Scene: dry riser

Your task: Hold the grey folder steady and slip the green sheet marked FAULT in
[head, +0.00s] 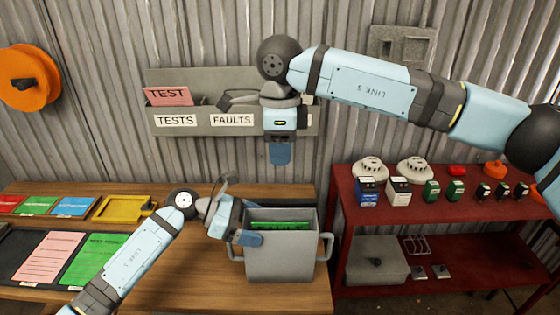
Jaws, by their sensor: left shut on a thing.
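A grey open-topped box (278,262) with side handles stands on the wooden bench. It may be the folder, but I cannot tell. Something green (281,226) shows inside it, mostly hidden by the front wall; no marking on it is readable. My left gripper (248,238) is shut at the box's upper left rim. My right gripper (280,153) points down above and behind the box, in front of the wall rack; one finger hides the other and I see nothing held.
A grey wall rack (200,76) has pockets labelled TESTS and FAULTS; a pink TEST sheet (167,96) stands in it. A yellow tray (122,209) and a pink sheet (50,257) lie at left. A red shelf unit (380,220) with detectors stands at right.

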